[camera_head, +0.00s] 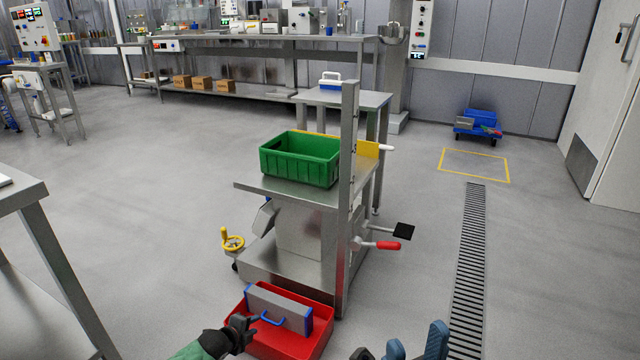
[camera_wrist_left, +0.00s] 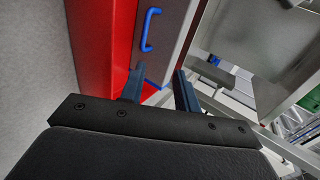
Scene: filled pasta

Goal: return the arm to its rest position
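My left gripper (camera_head: 243,325) is at the bottom of the head view, over the left part of a red bin (camera_head: 318,345). In the left wrist view its two dark blue fingers (camera_wrist_left: 160,90) are apart with nothing held between them. A grey case (camera_head: 283,308) with blue ends and a blue handle lies in the red bin. The handle (camera_wrist_left: 149,30) shows beyond the fingertips in the wrist view, apart from them. My right gripper (camera_head: 416,347) shows at the bottom edge with its blue fingers apart and empty; its rear is cut off.
A steel cart (camera_head: 270,190) with an upright post (camera_head: 348,200) stands just beyond the red bin, carrying a green crate (camera_head: 300,160). A yellow handwheel (camera_head: 232,240) and a red-handled lever (camera_head: 387,246) stick out from it. A table (camera_head: 30,192) stands at left. Floor is clear between.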

